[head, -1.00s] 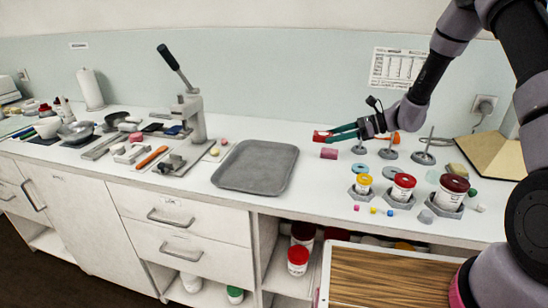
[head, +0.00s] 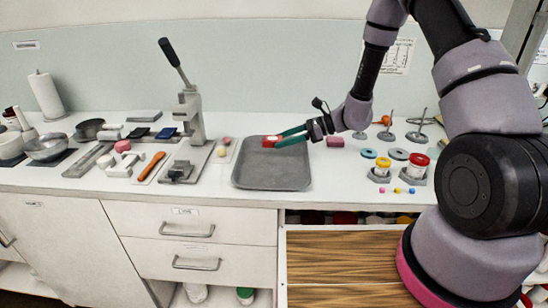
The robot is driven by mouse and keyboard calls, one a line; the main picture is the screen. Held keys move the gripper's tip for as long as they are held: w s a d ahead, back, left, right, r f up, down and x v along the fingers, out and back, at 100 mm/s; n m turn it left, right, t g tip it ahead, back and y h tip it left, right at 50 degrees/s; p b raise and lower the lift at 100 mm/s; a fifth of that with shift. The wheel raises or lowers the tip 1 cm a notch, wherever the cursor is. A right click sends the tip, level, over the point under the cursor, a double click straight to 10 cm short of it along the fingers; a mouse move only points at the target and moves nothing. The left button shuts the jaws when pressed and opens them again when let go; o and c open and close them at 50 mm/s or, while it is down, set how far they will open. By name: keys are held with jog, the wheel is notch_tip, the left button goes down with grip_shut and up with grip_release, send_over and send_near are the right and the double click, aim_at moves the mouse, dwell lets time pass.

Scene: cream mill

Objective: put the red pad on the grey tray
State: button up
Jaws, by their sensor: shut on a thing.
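The grey tray (head: 262,183) lies flat on the white counter in the middle of the head view. It holds nothing that I can see. My gripper (head: 279,141) comes in from the right with its green fingers shut on the red pad (head: 267,142). The pad looks red with a pale patch on top.
A lever press (head: 190,118) stands left of the tray. A pink block (head: 335,142) lies right of it, beyond my gripper. Jars (head: 417,166) and metal stands (head: 417,134) are farther right. An orange-handled tool (head: 151,166) lies left.

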aim_at(284, 162)
jog(key=shift+f, duration=3.25)
jog(key=o, duration=1.3)
jog(key=shift+f, duration=0.15)
